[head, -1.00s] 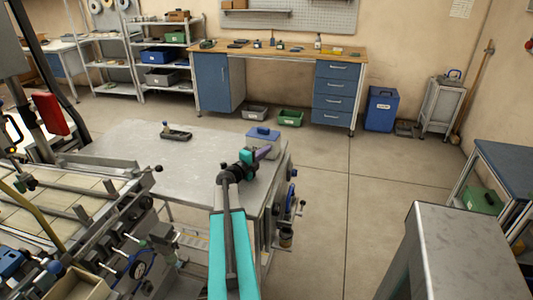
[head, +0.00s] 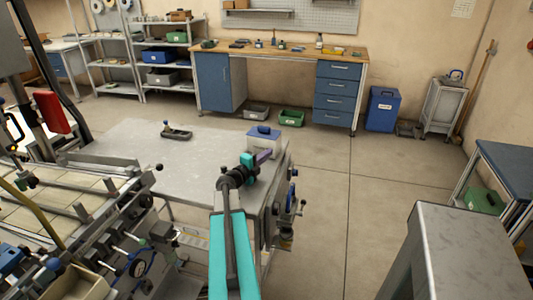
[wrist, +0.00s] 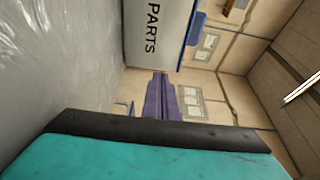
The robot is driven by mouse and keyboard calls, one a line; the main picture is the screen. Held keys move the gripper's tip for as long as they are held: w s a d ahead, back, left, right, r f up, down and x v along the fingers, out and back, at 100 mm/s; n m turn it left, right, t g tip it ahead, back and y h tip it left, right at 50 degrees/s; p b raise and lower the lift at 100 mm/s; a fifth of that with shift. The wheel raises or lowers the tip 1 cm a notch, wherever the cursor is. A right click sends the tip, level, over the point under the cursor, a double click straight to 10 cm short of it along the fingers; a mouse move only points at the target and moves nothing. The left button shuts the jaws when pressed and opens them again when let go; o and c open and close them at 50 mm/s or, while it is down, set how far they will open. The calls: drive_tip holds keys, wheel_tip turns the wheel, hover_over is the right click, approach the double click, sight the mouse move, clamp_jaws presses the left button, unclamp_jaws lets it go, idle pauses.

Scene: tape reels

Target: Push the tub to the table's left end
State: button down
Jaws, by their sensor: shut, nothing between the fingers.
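The tub (head: 259,147) is a pale box with a blue lid, standing at the far right corner of the grey metal table (head: 140,160). In the wrist view its pale side (wrist: 153,40) shows the word PARTS, with the blue lid to its right. My gripper (head: 266,154) has purple fingers, shut and empty, just on the near side of the tub, low over the table's right end. In the wrist view the fingers (wrist: 161,80) reach up to the tub's lower edge in the picture. I cannot tell whether they touch it.
A dark tool (head: 176,133) lies on the table near its far edge, left of the tub. The tabletop between them is clear. Valves and handwheels (head: 290,205) line the table's right end.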

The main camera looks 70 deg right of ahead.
drive_tip(key=shift+s+a, duration=0.15)
drive_tip(key=shift+a, duration=0.4)
drive_tip(key=b+v, duration=0.2)
drive_tip(key=v, duration=1.4)
drive_tip(key=shift+a, duration=0.15)
drive_tip(key=shift+w+a+r+p, duration=0.2)
drive_tip(key=shift+w+a+p, duration=0.15)
drive_tip(key=shift+p, duration=0.25)
drive_tip(key=p+v, duration=0.1)
drive_tip(key=p, duration=0.2)
drive_tip(key=shift+a, duration=0.35)
drive_tip(key=shift+a+f+p, duration=0.1)
drive_tip(key=shift+p, duration=0.2)
drive_tip(key=shift+w+a+f, duration=0.1)
drive_tip(key=shift+a, duration=0.05)
